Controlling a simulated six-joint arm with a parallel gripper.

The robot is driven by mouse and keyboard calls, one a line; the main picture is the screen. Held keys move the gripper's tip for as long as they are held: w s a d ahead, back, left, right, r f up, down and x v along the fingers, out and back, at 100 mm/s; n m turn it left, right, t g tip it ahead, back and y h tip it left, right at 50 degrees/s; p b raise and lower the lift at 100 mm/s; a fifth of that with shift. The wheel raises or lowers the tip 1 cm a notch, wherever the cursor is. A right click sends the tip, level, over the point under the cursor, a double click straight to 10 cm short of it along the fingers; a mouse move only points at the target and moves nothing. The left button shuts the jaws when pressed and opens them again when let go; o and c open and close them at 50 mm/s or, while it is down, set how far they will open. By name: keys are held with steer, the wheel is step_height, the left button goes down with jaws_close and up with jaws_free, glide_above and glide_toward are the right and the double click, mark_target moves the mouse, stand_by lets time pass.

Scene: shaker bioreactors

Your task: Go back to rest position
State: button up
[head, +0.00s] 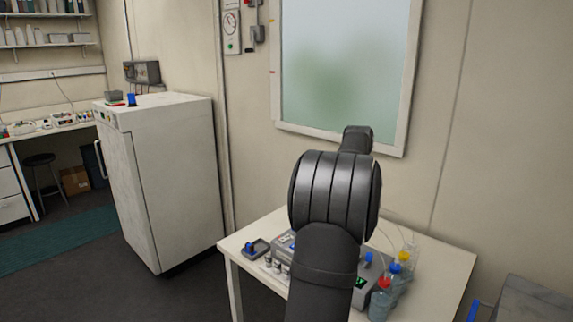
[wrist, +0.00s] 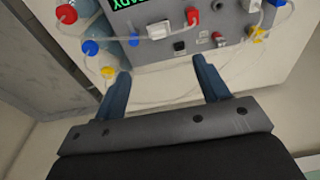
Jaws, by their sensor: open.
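My arm rises in the middle of the head view and hides its own gripper there. In the wrist view my gripper (wrist: 162,88) is open, its two blue fingers spread wide with nothing between them. Beyond the fingertips is the shaker bioreactor device (wrist: 200,28), with a green lit display, knobs and tubing. In the head view the device (head: 374,288) sits on a white table (head: 445,262), partly hidden behind my arm. Bottles with red, blue and yellow caps (head: 397,275) stand at its right side.
A small dark tray with a blue item (head: 256,249) lies at the table's left. A white cabinet (head: 165,180) stands to the left. The wall with a frosted window (head: 345,60) is close behind the table. A grey surface (head: 530,305) is at the lower right.

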steer(key=f, duration=0.7)
steer(key=w+d+f, duration=0.1)
steer(key=f, duration=0.3)
steer(key=shift+c, duration=0.5)
stand_by(0.6)
